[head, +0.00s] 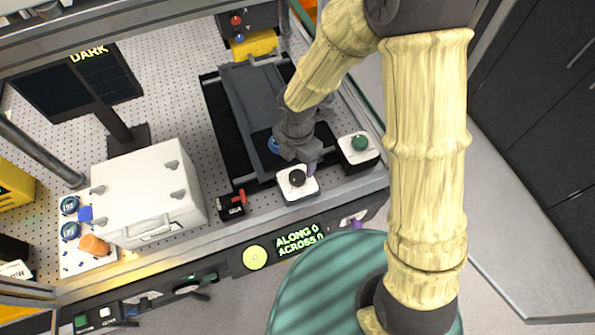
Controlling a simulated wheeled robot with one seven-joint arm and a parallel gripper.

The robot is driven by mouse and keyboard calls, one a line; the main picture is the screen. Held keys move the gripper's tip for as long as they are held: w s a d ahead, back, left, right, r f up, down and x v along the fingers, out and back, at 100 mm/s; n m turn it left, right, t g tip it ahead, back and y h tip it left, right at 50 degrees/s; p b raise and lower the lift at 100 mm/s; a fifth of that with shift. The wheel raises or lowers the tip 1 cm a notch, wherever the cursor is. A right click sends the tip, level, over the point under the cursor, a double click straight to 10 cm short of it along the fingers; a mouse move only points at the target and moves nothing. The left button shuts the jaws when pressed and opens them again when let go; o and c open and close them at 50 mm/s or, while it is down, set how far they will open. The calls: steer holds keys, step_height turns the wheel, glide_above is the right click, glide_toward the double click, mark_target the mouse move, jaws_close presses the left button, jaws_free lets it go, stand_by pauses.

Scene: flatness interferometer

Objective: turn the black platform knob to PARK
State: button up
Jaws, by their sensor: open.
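The black platform knob (297,178) sits on a small white box (300,193) near the front edge of the bench. My gripper (306,163) is just above and behind the knob, pointing down toward it. Its jaws are open, with the fingertips partly hidden by the gripper body. I cannot tell whether they touch the knob. Any PARK marking on the box is too small to read.
A green knob (360,143) on a white-topped box stands to the right. A red-handled black block (232,204) is to the left. A dark sliding platform (258,100) lies behind. A white case (148,195) and a display reading "ALONG 0 ACROSS 0" (299,238) are nearby.

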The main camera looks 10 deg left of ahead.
mark_target(298, 175)
step_height(298, 175, down, 7)
steer(key=shift+f+p, duration=0.2)
steer(key=shift+p, duration=0.1)
steer(key=c, duration=1)
